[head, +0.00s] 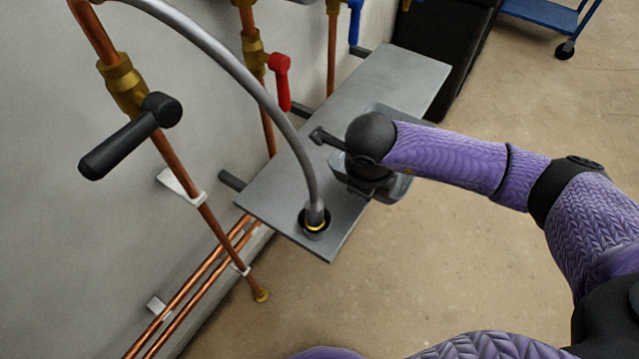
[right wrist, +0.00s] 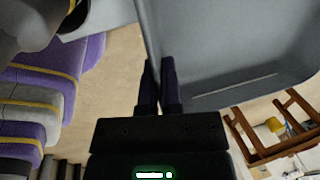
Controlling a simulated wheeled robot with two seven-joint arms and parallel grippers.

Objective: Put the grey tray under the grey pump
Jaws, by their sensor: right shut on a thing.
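The grey tray (head: 398,186) shows in the head view around my right wrist, at the free long edge of a grey wall shelf. In the right wrist view the tray (right wrist: 220,45) fills the upper right, and its shallow basin is visible. My right gripper (right wrist: 160,75) is shut on the tray's wall, with one dark finger on each side. In the head view my wrist hides the fingertips and part of the tray. I cannot make out a grey pump for certain in either view. My left gripper is not in view.
The grey shelf (head: 300,190) juts from the wall, with a grey hose (head: 240,70) ending in a fitting (head: 315,220) on it. Copper pipes carry a black-handled valve (head: 130,138) and a red handle (head: 282,80). Floor (head: 470,260) is clear. A wooden frame (right wrist: 265,125) stands lower right.

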